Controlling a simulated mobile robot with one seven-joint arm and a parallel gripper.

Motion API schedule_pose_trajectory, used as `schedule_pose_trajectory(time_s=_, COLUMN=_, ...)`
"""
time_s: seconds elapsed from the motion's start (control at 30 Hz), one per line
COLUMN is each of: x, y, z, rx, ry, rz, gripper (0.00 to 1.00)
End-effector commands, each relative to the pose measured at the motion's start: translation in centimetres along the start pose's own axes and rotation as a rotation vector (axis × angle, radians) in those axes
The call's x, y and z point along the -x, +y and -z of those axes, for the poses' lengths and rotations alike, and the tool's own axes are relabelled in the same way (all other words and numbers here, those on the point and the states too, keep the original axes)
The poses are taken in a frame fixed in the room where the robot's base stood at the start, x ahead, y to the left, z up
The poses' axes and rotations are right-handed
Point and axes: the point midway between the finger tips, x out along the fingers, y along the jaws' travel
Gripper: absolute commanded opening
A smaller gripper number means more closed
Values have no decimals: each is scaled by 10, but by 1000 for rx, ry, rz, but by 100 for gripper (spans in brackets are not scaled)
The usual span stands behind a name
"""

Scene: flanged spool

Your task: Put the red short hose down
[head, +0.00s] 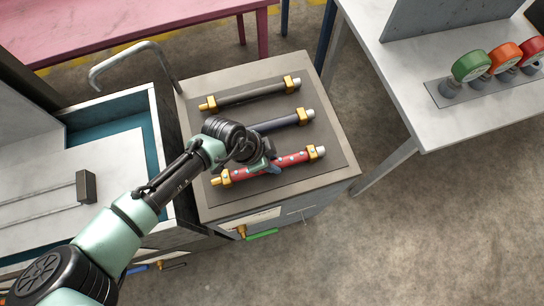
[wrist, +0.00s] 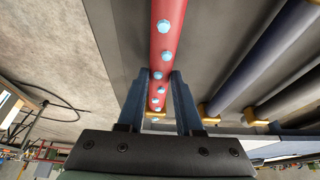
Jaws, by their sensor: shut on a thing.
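The red short hose (head: 293,160), dotted with pale blue spots and fitted with brass ends, lies at the near side of the dark mat (head: 325,130) on a grey cabinet top. My gripper (head: 264,167) is over its middle, with a finger on each side, shut on it. In the wrist view the red hose (wrist: 165,40) runs between the two blue-grey fingers of my gripper (wrist: 157,78). Whether the hose touches the mat or is just above it, I cannot tell. The gripper hides part of the hose.
A dark blue hose (head: 278,123) and a black hose (head: 250,95) lie beyond, roughly parallel to the red one. A sink (head: 140,118) with a bent tap stands left. A bench with green, orange and red gauges (head: 472,66) stands right, across a floor gap.

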Motion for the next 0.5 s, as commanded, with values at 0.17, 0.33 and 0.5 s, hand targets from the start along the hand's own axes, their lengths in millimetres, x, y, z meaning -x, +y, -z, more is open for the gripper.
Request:
schedule_pose_trajectory(time_s=0.17, x=1, y=0, z=1, rx=0, ry=2, rz=2, gripper=0)
schedule_pose_trajectory(time_s=0.33, x=-1, y=0, z=0, rx=0, ry=1, rz=0, gripper=45)
schedule_pose_trajectory(time_s=0.5, x=-1, y=0, z=0, rx=0, ry=0, rz=0, gripper=64)
